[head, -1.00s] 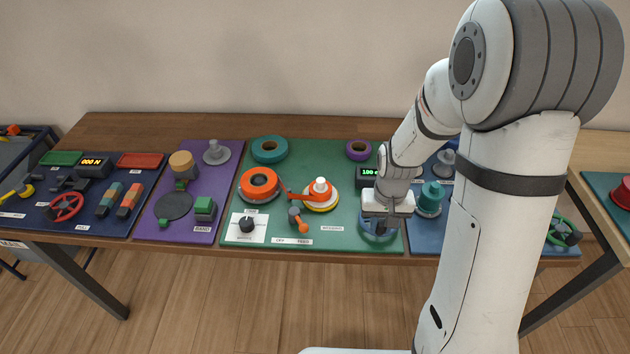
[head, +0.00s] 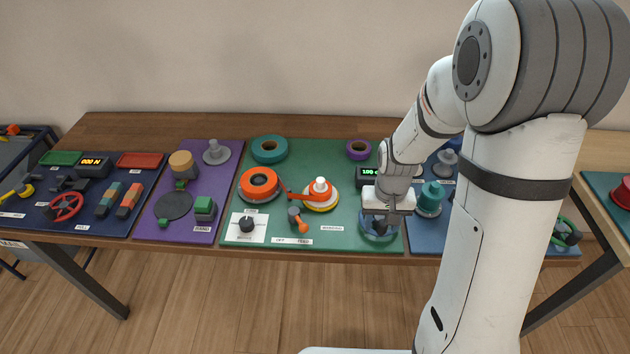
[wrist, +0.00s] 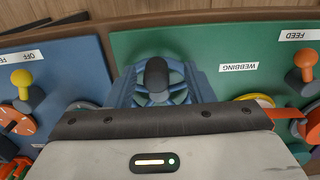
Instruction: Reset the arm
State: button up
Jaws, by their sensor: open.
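My gripper (head: 380,216) hangs low over the right front part of the green board (head: 340,240), above a round blue wheel-like part (head: 392,238). In the wrist view the blue wheel (wrist: 178,96) with a dark upright knob (wrist: 157,75) shows just beyond the gripper body. The gripper is open.
An orange spool (head: 258,184) and a white-and-orange spindle (head: 320,190) stand left on the green board. A teal spool (head: 430,198) stands close at right on the blue board. A display (head: 368,172) sits behind the gripper. The space above the boards at left is clear.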

notch_tip(320, 180, up, 6)
jog(key=shift+r, duration=0.25)
jog(key=shift+s+r, duration=0.15)
jog(key=shift+r, duration=0.35)
jog(key=s+d+r+t, duration=0.2)
jog(key=s+r, duration=0.8)
jog(key=s, duration=0.3)
jog(key=shift+s+r+t, duration=0.3)
jog(key=shift+s+t, duration=0.1)
dwell(0.8)
